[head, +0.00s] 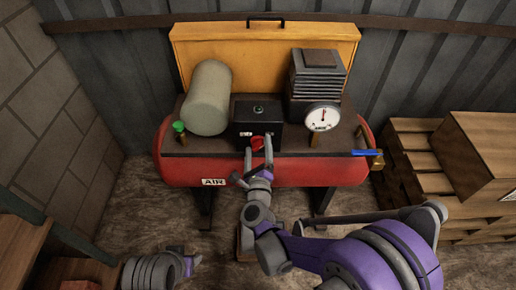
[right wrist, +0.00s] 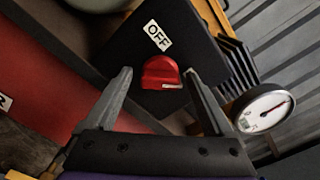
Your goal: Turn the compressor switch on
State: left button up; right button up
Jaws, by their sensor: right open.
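The compressor has a red tank (head: 310,172) and a black switch box (head: 268,112) on top at its middle. A red rotary switch knob (head: 257,142) is on the front of the box. In the right wrist view the knob (right wrist: 161,72) sits below a white OFF label (right wrist: 157,36), with a pale mark on its lower right. My right gripper (head: 258,146) is open, with one finger on each side of the knob; I cannot tell whether they touch it. In the right wrist view its fingertips (right wrist: 157,73) flank the knob. My left gripper (head: 190,263) is low at the left, far from the switch.
A dial gauge (head: 322,117) stands right of the box, and a blue-handled valve (head: 367,153) is at the tank's right end. A grey cylinder (head: 208,98) is at the left. Wooden pallets (head: 412,160) and a box (head: 480,150) stand at the right.

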jog(key=s, duration=1.1)
jog(key=shift+w, duration=0.1)
